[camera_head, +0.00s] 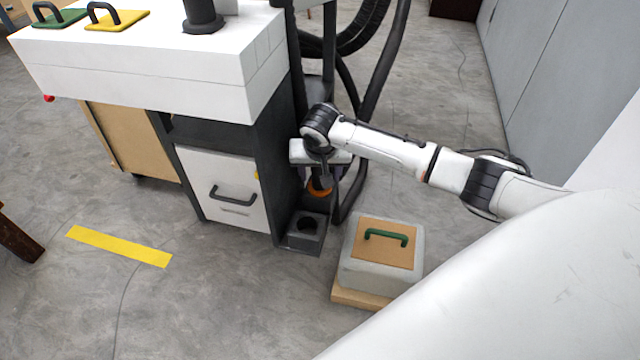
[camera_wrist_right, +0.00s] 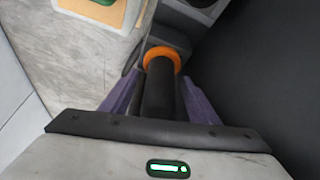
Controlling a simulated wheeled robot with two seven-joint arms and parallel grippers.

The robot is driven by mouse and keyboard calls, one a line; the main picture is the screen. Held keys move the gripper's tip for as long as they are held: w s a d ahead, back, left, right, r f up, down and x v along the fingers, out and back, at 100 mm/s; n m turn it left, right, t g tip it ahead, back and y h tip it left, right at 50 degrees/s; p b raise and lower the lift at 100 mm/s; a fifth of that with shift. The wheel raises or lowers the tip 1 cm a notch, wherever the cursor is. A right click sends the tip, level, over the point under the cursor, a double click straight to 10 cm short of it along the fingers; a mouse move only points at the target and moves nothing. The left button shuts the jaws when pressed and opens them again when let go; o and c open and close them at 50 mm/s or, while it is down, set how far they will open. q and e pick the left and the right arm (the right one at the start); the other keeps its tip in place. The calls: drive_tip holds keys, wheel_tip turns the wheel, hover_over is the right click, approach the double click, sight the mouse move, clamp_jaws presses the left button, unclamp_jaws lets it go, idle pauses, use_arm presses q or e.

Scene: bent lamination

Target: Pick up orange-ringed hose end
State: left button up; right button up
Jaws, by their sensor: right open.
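The hose end is black with an orange ring (camera_head: 319,188) and hangs beside the dark side of the white workbench. The orange ring also shows in the right wrist view (camera_wrist_right: 162,56), with the black hose (camera_wrist_right: 159,92) running back from it. My right gripper (camera_head: 319,176) is at the hose end, pointing down. In the right wrist view its two purple fingers (camera_wrist_right: 158,100) stand on either side of the black hose, with the ring just beyond the fingertips. The jaws are open around the hose. My left gripper is not in view.
A grey block with a round dark hole (camera_head: 306,236) sits on the floor below the ring. To its right is a grey box (camera_head: 350,262) with a wooden top and green handle. The workbench (camera_head: 150,75) stands close on the left. Thick black hoses (camera_head: 378,85) hang behind.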

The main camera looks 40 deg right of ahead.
drive_tip(key=c, duration=1.1)
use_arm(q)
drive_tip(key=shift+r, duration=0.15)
use_arm(e)
drive_tip(key=shift+o, duration=0.2)
drive_tip(key=shift+r, duration=0.15)
drive_tip(key=shift+w+r+p, duration=0.1)
drive_tip(key=shift+r+p, duration=0.35)
drive_tip(key=shift+r, duration=0.15)
wheel_tip(320, 180, up, 6)
drive_tip(key=p, duration=0.2)
drive_tip(key=shift+f+p, duration=0.15)
drive_tip(key=shift+p, duration=0.15)
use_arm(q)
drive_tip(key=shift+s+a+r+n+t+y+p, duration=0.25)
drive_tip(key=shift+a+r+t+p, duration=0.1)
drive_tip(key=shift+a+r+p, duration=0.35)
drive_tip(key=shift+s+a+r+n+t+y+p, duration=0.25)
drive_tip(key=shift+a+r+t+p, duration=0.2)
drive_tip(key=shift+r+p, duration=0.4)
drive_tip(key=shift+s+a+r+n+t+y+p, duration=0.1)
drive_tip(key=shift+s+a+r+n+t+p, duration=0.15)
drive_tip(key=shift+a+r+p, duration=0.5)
use_arm(e)
drive_tip(key=s+a, duration=1)
drive_tip(key=s, duration=0.5)
drive_tip(key=shift+a, duration=0.15)
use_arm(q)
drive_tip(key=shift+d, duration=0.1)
